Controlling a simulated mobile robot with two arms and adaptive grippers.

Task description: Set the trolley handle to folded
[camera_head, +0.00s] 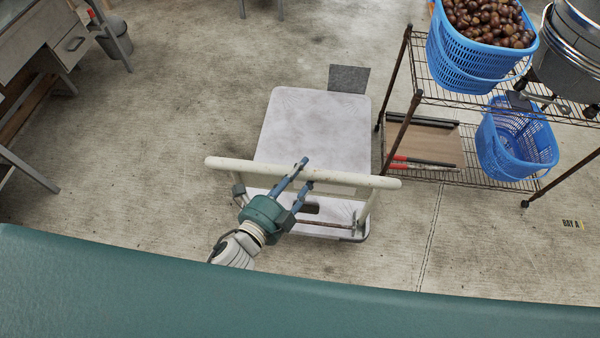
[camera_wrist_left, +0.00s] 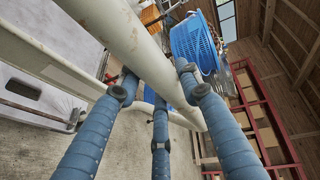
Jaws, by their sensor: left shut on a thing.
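The trolley has a pale flat deck (camera_head: 312,125) on the floor in the middle of the head view. Its cream handle (camera_head: 235,167) stands raised over the deck's near end, its crossbar running left to right; its exact tilt is hard to tell. My left gripper (camera_head: 298,173) is shut on the middle of the crossbar, with its blue fingers around it. In the left wrist view the crossbar (camera_wrist_left: 122,32) runs diagonally between the blue fingers (camera_wrist_left: 160,85). My right gripper is in neither view.
A wire rack (camera_head: 440,176) with blue baskets, one full of chestnuts (camera_head: 488,22), stands close to the trolley's right. A grey desk (camera_head: 38,40) and a bin (camera_head: 115,38) are at the upper left. The floor left of the trolley is clear.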

